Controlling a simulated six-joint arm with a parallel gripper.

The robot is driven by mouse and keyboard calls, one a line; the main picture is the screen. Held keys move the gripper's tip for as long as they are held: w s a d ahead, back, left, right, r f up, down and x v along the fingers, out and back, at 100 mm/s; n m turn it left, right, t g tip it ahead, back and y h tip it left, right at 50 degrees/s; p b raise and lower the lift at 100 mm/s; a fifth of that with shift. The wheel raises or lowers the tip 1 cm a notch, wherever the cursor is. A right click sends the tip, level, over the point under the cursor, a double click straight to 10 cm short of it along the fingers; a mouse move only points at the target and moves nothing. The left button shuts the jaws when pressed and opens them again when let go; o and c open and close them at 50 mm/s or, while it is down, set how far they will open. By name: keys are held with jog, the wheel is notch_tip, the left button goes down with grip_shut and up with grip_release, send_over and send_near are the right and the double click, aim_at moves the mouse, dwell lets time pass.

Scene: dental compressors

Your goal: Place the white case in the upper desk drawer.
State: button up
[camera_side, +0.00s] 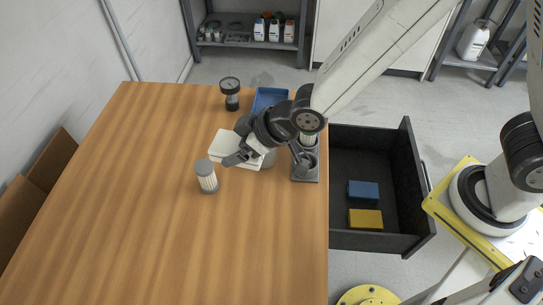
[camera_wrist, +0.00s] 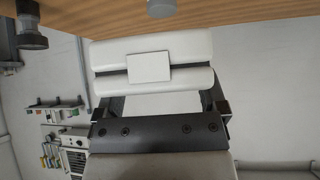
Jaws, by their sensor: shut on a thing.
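The white case (camera_side: 226,146) is at my gripper (camera_side: 243,157), over the right part of the wooden desk. In the wrist view the case (camera_wrist: 199,48) shows two rounded white halves, a dark seam and a pale square plate. My gripper (camera_wrist: 160,104) is shut on it there, a finger at each side. I cannot tell how far the case is above the desk. The open dark drawer (camera_side: 350,215) juts out from the desk's right side. It holds a blue box (camera_side: 363,191) and a yellow box (camera_side: 366,219) near its front end.
A grey-capped filter jar (camera_side: 207,177) stands left of the gripper. A dark gauge (camera_side: 231,93) and a blue tray (camera_side: 268,98) stand farther back. A grey holder (camera_side: 306,168) stands at the desk edge beside the drawer. The drawer's back part looks clear; the near desk is empty.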

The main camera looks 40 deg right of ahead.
jog(key=w+d+r+m+t+h, duration=0.1)
jog(key=w+d+m+h, duration=0.1)
jog(key=d, duration=1.1)
jog(key=w+d+r+m+h, duration=0.2)
jog(key=w+d+m+h, duration=0.1)
jog(key=d, duration=1)
jog(key=shift+w+d+r+m+t, duration=0.2)
jog(key=shift+w+d+m+t, duration=0.35)
jog(key=shift+m, duration=0.55)
jog(key=shift+a+f, duration=0.1)
jog(key=shift+a, duration=0.05)
jog(key=s+f, duration=0.4)
jog(key=f, duration=0.1)
jog(key=shift+r, duration=0.1)
